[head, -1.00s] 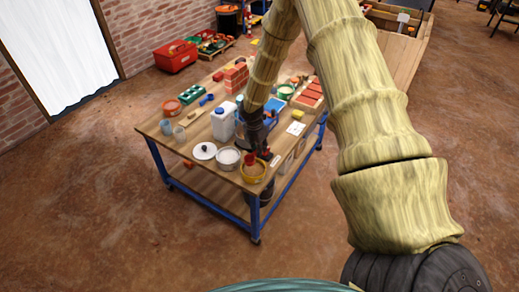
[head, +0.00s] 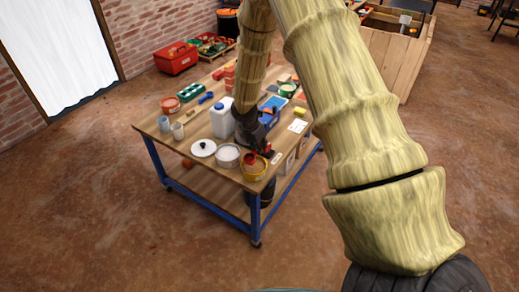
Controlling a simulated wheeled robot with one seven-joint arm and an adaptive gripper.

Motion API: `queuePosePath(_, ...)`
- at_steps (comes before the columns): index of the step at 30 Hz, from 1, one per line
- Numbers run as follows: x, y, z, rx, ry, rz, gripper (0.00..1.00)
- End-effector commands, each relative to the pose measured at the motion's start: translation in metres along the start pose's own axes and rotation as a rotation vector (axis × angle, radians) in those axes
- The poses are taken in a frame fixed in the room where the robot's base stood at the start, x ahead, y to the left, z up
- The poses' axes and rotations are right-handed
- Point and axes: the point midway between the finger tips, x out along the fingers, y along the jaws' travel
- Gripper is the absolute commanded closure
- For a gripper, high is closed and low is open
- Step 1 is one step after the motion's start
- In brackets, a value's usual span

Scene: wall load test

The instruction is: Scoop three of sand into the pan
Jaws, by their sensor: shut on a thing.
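A grey round pan (head: 228,156) stands near the front edge of the workbench, its inside pale. A white lid with a dark knob (head: 203,148) lies left of it. A yellow tub (head: 253,171) stands right of the pan at the front corner. A red scoop (head: 252,158) shows at the tub's mouth; I cannot tell how deep it sits or whether it holds sand. My dark gripper (head: 262,151) is just above and behind the tub, shut on what looks like the scoop's handle. The fingers are small and partly hidden, and the sand is not clearly visible.
A white jug (head: 223,120) stands close behind the pan, left of my forearm. Cups (head: 178,130), an orange bowl (head: 170,105) and a blue tool (head: 206,98) lie farther left. A blue bin (head: 268,119) is behind my gripper. The wooden bench (head: 160,138) has some bare surface at left.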

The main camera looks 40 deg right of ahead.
Motion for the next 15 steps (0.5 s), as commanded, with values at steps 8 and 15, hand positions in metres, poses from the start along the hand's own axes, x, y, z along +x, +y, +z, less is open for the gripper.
queuePosePath(8,0.0048,-0.0001,-0.0034,-0.001,-0.044,0.001,1.00)
queuePosePath(15,0.0066,-0.0002,-0.0066,-0.002,-0.078,-0.001,1.00)
